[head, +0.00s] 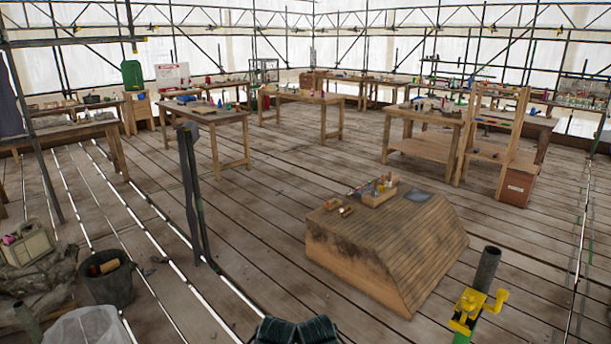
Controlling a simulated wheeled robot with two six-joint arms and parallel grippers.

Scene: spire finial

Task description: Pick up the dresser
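No piece of furniture like a chest of drawers is clear in the head view, and I cannot single out a dresser tool for sure. A large sloped wooden block (385,262) stands on the floor in front of me, right of centre. On its top is a small wooden tray (379,198) with several tools in it, too small to tell apart. Small wooden pieces (331,204) lie left of the tray, and a grey flat sheet (418,195) lies right of it.
Several workbenches (213,114) with small items stand farther back. A dark bucket (106,282) stands at the left. A pole with a yellow clamp (468,306) rises at the lower right. A dark upright post (190,195) stands left of centre. Plank floor is open around the block.

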